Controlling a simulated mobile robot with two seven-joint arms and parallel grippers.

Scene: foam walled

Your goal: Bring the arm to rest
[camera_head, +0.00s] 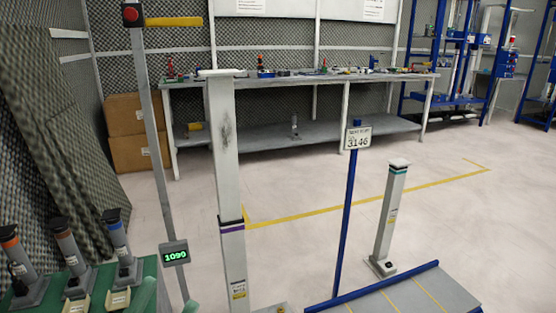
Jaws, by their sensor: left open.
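My left gripper (148,296) shows only in part at the bottom edge of the head view, left of centre. Its pale green finger parts stand over the right end of a green board (80,280). It is open, and I see nothing held between its fingers. The rest of my left arm is cut off by the frame. My right gripper is not in view.
Grey holders with an orange-banded (12,250), a purple-banded (68,243) and a blue-banded tool (117,235) stand on the board. A purple-banded post (226,170), a display pole (174,253) and a blue signpost (347,215) rise nearby.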

